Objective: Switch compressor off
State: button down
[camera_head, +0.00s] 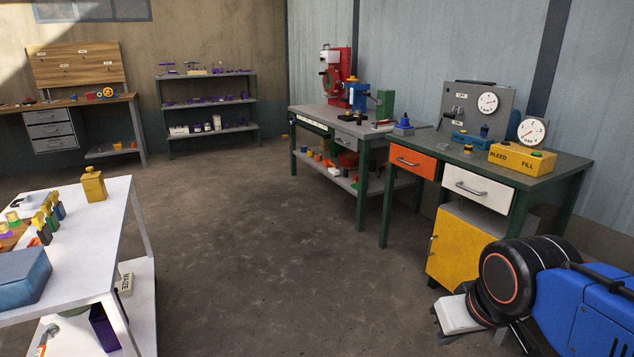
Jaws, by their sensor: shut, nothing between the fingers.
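My gripper (442,322) is low at the right, a pale block with dark edges, partly hidden by my black and blue arm. It is shut, holds nothing and is well apart from the bench-top equipment. No part is clearly labelled as the compressor. A grey upright panel (468,117) with a round white gauge, a lever and small labels stands on the right bench. Another white dial (532,130) stands behind the box. Any switch position is too small to read.
The green-legged right bench (575,163) has orange and white drawers and a yellow cabinet (459,248). A second bench (300,111) with a red machine stands behind it. A white table (125,205) is at the left. The middle floor is clear.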

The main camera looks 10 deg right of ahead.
aim_at(452, 116)
jog(key=i+z, duration=0.1)
jog(key=i, duration=0.8)
jog(key=i+j+z, duration=0.1)
jog(key=i, duration=0.75)
jog(key=i+j+z, duration=0.2)
jog(key=i, duration=0.2)
jog(key=i+j+z, duration=0.2)
jog(key=i, duration=0.15)
